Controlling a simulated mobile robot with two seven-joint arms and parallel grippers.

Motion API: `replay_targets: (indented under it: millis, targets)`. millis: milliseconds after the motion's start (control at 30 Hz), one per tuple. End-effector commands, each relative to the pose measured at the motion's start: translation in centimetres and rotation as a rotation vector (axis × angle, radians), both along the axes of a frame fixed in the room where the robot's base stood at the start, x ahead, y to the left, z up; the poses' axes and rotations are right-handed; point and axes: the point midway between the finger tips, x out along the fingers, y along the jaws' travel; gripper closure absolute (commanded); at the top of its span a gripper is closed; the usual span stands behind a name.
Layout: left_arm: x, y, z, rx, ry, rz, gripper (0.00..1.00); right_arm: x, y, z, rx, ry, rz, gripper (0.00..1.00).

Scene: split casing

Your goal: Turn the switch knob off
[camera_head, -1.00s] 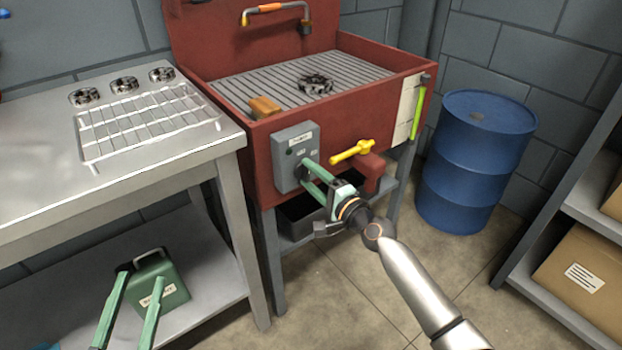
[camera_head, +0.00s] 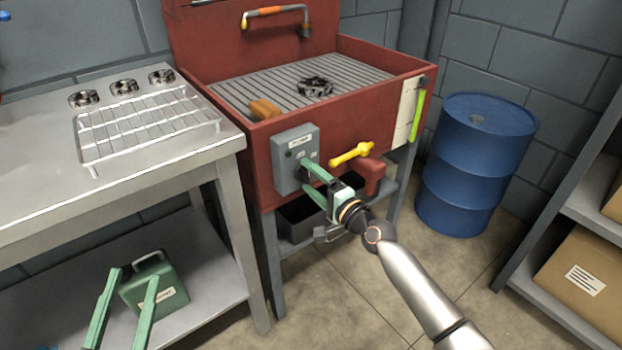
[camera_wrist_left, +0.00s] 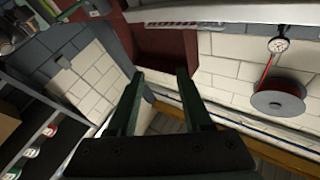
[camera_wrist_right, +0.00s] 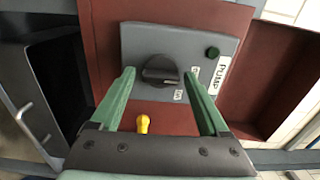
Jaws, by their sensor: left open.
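The grey switch box (camera_head: 293,150) is on the front of the red sink unit. The dark round knob (camera_wrist_right: 162,72) is on its face; in the right wrist view its ridge lies nearly level. Two small labels beside it are too small to read surely. A sign reading PUMP (camera_wrist_right: 219,75) and a dark green button (camera_wrist_right: 212,52) are also on the box. My right gripper (camera_head: 305,175) is at the box; in the right wrist view its open fingers (camera_wrist_right: 159,72) stand either side of the knob, with gaps. My left gripper (camera_head: 135,274) is open and empty at the lower left.
A yellow valve handle (camera_head: 352,153) sits just right of the box. A green case (camera_head: 170,296) is on the lower shelf behind my left gripper. A blue barrel (camera_head: 475,165) stands at the right. Floor between is clear.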

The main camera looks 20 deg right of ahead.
Motion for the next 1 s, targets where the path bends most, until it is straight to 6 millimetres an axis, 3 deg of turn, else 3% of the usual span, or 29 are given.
replay_targets:
  millis: [300, 467, 533, 700, 1000]
  targets:
    - [0.0, 0.0, 0.0, 0.0, 0.0, 0.0, 0.5, 0.0, 0.0, 0.1, 0.003, 0.0, 0.0, 0.12]
    - [0.2, 0.1, -0.4, 0.0, 0.03, 0.004, 0.5, -1.0, -0.4, 0.1, 0.003, 0.001, 0.0, 0.12]
    - [0.5, 0.2, -2.6, 0.003, 0.113, 0.014, 0.5, -2.0, -0.7, 0.1, 0.002, 0.002, 0.0, 0.12]
    - [0.9, 0.4, -5.7, 0.002, 0.242, 0.032, 0.5, -5.2, -1.9, 0.1, -0.001, 0.002, 0.001, 0.12]
    - [1.0, 0.5, -7.3, 0.001, 0.303, 0.041, 0.5, -10.1, -3.7, -0.1, 0.0, 0.002, 0.001, 0.12]
